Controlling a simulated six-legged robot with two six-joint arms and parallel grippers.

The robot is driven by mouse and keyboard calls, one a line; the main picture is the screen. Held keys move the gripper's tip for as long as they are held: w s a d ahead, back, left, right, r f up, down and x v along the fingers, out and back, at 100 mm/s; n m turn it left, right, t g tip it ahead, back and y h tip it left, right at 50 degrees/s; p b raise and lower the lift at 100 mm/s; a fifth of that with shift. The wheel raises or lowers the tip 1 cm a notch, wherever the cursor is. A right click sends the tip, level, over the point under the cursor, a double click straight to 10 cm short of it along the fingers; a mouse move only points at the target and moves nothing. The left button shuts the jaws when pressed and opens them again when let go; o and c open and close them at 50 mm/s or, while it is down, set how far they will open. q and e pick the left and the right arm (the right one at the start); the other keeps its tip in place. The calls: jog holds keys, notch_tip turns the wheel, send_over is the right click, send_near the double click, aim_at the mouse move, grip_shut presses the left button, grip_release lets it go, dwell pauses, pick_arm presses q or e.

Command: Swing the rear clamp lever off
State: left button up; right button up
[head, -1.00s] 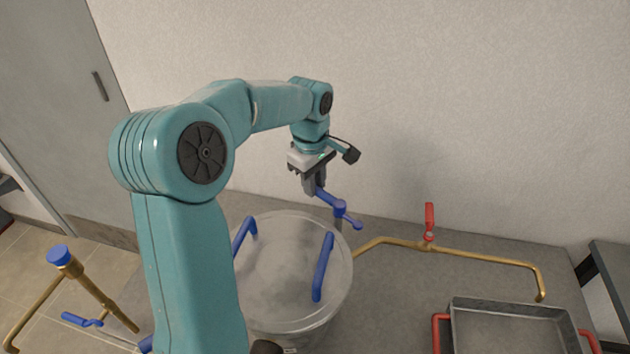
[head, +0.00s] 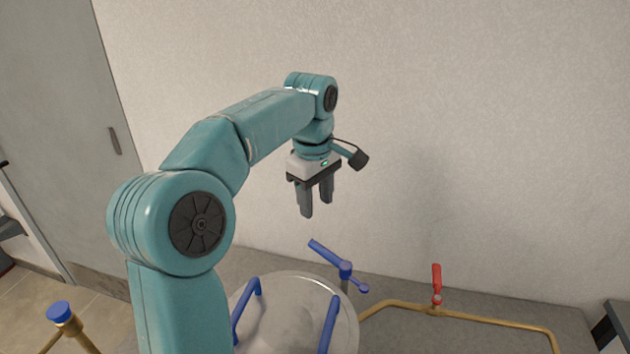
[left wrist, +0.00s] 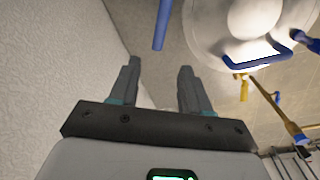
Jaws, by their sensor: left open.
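The rear clamp lever (head: 328,254) is a blue bar on a short post at the back edge of the round metal lid (head: 290,310). Its long arm points to the back left, off the lid, and a short knob end points to the front right. My left gripper (head: 316,208) is open and empty, fingers down, above the lever and apart from it. In the left wrist view a blue bar (left wrist: 162,25), probably the lever's arm, lies beyond the open fingers (left wrist: 160,68). My right gripper is not in view.
The lid carries two blue handles (head: 328,325). A brass pipe (head: 480,317) with a red valve lever (head: 437,283) runs to the right. A brass pipe with a blue cap (head: 60,313) stands at the left. The wall (head: 480,120) is close behind my arm.

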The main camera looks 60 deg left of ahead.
pick_arm(q)
notch_tip(320, 180, up, 4)
jog(key=shift+s+f, duration=0.1)
jog(key=shift+f, duration=0.1)
dwell(0.4)
